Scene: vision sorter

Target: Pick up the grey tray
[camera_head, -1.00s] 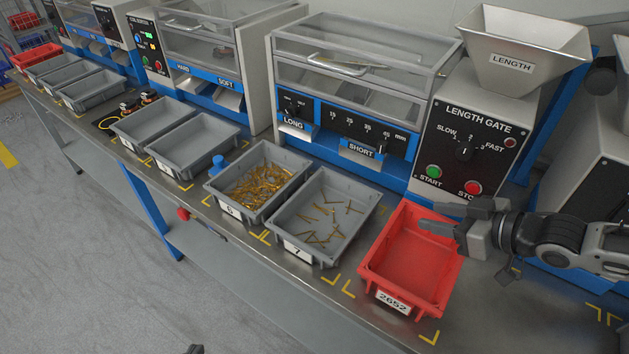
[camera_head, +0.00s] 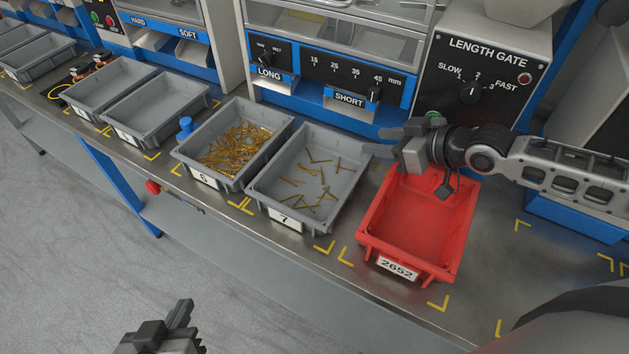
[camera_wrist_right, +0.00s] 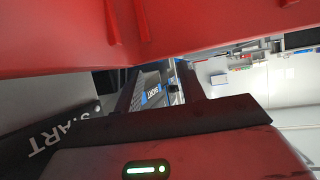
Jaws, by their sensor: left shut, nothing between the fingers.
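Several grey trays stand in a row on the bench. The grey tray labelled 7 (camera_head: 306,227) holds a few scattered brass-coloured pins. The grey tray left of it, whose label looks like 6 (camera_head: 224,184), holds a heap of them. Two empty grey trays (camera_head: 142,139) stand further left. My right gripper (camera_head: 376,142) is open and empty, above the far left corner of the red tray (camera_head: 412,256) and near tray 7's far right corner, not touching tray 7. My left gripper (camera_head: 186,310) is shut and empty, low in front of the bench.
The red tray, labelled 2652, is right of tray 7 and fills the top of the right wrist view (camera_wrist_right: 60,35). The length gate machine (camera_head: 485,75) and sorter chutes stand behind. A blue knob (camera_head: 185,125) sits beside tray 6. Floor in front is free.

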